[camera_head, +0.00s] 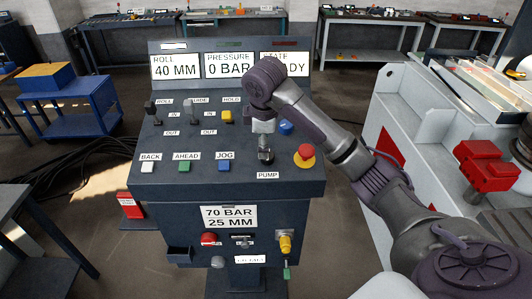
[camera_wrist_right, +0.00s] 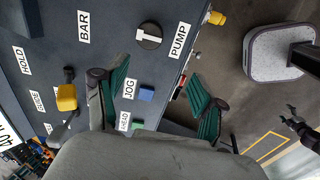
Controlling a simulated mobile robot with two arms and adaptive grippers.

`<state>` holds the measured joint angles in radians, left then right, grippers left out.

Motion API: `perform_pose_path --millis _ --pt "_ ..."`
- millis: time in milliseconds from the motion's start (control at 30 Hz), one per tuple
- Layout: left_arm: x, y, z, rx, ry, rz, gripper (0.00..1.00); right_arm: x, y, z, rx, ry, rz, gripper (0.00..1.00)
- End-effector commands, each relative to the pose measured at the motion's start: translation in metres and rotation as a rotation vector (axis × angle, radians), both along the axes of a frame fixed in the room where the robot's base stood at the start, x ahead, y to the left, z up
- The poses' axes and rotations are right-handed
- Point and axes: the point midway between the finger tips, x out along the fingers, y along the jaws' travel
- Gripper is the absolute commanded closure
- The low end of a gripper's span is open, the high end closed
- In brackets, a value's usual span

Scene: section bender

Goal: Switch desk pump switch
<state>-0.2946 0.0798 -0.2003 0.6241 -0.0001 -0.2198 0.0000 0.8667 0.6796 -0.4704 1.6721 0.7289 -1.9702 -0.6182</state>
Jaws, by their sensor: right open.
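The pump switch is a black round knob with a pale bar, on the dark sloped desk (camera_head: 130,185). In the right wrist view the knob (camera_wrist_right: 149,36) sits beside the PUMP label (camera_wrist_right: 179,40). In the head view my right gripper (camera_head: 265,155) is over the desk just above the PUMP label (camera_head: 268,175) and hides most of the knob. In the wrist view the right gripper (camera_wrist_right: 158,78) is open, with green pads apart and nothing between them. The knob lies just beyond the fingertips. What seems my left gripper (camera_wrist_right: 297,121) is small at the wrist view's right edge.
A red emergency button (camera_head: 305,153) is right of the gripper, and a blue button (camera_head: 286,127) is behind it. Levers, a yellow knob (camera_head: 228,116) and the JOG button (camera_head: 224,167) stand to the left. A grey machine (camera_head: 400,105) is at right.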

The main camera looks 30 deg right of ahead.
Motion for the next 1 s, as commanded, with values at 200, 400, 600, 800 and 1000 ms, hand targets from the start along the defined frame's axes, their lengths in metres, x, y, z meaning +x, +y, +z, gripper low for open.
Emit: perform_pose_path --millis 200,400,600,800,1000 --pt "-0.002 0.000 0.002 0.001 0.003 0.000 0.18 0.003 -0.018 0.034 -0.019 0.010 0.015 0.30" --pt "-0.007 0.001 0.002 0.001 0.010 0.000 0.18 0.009 -0.020 0.011 -0.013 0.014 0.015 0.30" --pt "-0.008 0.001 0.005 0.001 0.011 0.000 0.18 0.016 -0.023 -0.017 -0.009 0.012 0.015 0.30" --pt "-0.007 0.001 -0.018 0.001 0.011 0.000 0.18 0.024 -0.029 -0.053 -0.009 0.013 0.013 0.30" --pt "-0.008 0.001 0.002 0.002 0.012 0.000 0.18 0.032 -0.037 -0.078 -0.018 0.013 0.013 0.30"
